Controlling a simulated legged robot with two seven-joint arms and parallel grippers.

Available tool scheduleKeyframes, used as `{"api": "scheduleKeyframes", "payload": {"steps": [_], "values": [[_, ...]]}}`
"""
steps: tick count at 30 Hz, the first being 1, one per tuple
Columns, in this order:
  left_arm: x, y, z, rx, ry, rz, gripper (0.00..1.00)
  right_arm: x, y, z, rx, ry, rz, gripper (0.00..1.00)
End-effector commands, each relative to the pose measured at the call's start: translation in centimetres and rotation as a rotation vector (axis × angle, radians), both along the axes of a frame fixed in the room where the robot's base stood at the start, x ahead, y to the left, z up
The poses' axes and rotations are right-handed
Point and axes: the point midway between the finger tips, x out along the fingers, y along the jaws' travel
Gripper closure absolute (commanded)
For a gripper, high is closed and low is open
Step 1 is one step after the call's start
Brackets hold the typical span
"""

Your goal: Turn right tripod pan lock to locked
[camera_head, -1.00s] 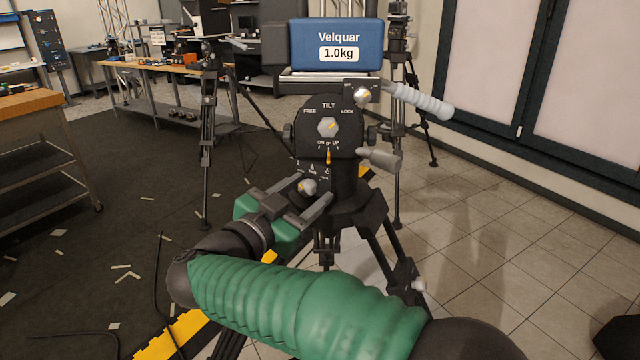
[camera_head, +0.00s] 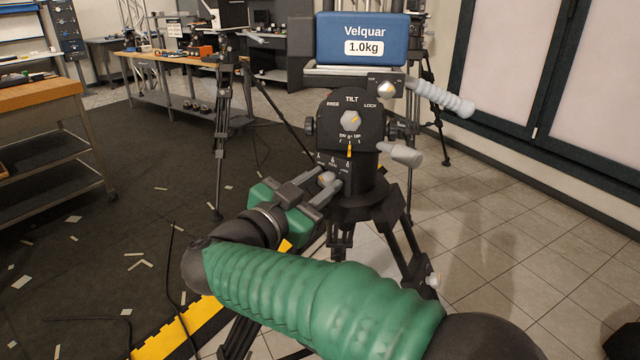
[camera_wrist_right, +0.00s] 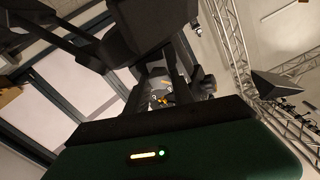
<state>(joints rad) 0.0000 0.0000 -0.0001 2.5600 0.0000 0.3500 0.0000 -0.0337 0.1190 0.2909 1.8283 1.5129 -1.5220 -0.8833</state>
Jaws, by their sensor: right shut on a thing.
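The tripod head (camera_head: 351,135) stands upright in the head view, with a TILT dial (camera_head: 351,118) marked FREE and LOCK. The pan lock knob (camera_head: 327,178), small and grey, sits low on the left of the head's base. My right gripper (camera_head: 328,187) reaches it from the lower left, its grey fingers around the knob and shut on it. The fingers partly cover the knob, and I cannot read its setting. In the wrist view, knob parts with a yellow mark (camera_wrist_right: 161,99) show small between the dark fingers. My left gripper is out of view.
A blue Velquar 1.0kg block (camera_head: 361,39) rests on top of the head. Grey handles (camera_head: 440,99) stick out to the right. A workbench (camera_head: 165,59) stands back left; tiled floor (camera_head: 510,220) is open at right.

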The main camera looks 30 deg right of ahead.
Motion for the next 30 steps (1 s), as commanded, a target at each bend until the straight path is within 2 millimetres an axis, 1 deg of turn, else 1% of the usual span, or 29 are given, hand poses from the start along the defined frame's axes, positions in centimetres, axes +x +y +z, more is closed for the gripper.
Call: {"api": "scheduleKeyframes", "payload": {"steps": [7, 14, 23, 30], "values": [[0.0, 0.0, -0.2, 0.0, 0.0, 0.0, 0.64, 0.0, 0.2, -0.3, 0.017, -0.028, 0.004, 1.0], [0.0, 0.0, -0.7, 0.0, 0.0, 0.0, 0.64, 0.0, 0.2, -0.4, 0.063, -0.138, 0.005, 1.0], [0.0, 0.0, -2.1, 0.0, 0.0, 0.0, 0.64, -0.1, 0.2, -0.8, 0.166, -0.382, 0.003, 1.0], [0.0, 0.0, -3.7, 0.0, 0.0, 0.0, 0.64, -0.2, 0.2, -1.0, 0.253, -0.592, 0.003, 1.0]]}}
